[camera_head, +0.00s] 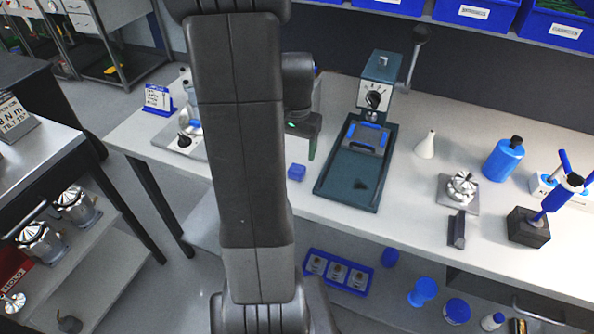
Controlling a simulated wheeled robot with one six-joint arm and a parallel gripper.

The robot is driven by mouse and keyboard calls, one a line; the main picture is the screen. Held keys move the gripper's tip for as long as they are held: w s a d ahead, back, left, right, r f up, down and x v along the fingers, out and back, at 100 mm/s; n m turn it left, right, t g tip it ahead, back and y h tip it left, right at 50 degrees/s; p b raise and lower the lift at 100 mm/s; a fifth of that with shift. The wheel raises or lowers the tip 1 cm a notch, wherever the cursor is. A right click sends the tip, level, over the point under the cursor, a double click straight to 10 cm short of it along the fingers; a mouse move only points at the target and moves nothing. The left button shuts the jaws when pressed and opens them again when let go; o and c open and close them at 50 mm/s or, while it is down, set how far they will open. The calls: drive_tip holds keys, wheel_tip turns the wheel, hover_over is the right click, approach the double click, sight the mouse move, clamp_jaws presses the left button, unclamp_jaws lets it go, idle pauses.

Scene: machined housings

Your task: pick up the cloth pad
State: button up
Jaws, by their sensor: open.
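A small blue block-like piece (297,172), which looks like the cloth pad, lies on the pale bench near its front edge, left of the dark green press base. My gripper (305,147) hangs over the bench just above and behind this pad in the picture. It is open, and nothing shows between its jaws. One finger shows clearly; the other is partly hidden by my arm. The gripper appears apart from the pad.
A green press (376,85) with a tray-like base (348,193) stands close to the right. My arm hides part of the bench to the left.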

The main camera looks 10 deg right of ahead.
sight(297, 168)
drive_tip(key=shift+s+f, duration=0.15)
drive_tip(key=shift+f, duration=1.35)
drive_tip(key=shift+s+f, duration=0.15)
drive_tip(key=shift+f, duration=1.35)
drive_tip(key=shift+c, duration=0.4)
drive_tip(key=c, duration=1.1)
drive_tip(key=shift+o, duration=0.2)
drive_tip(key=shift+r, duration=0.1)
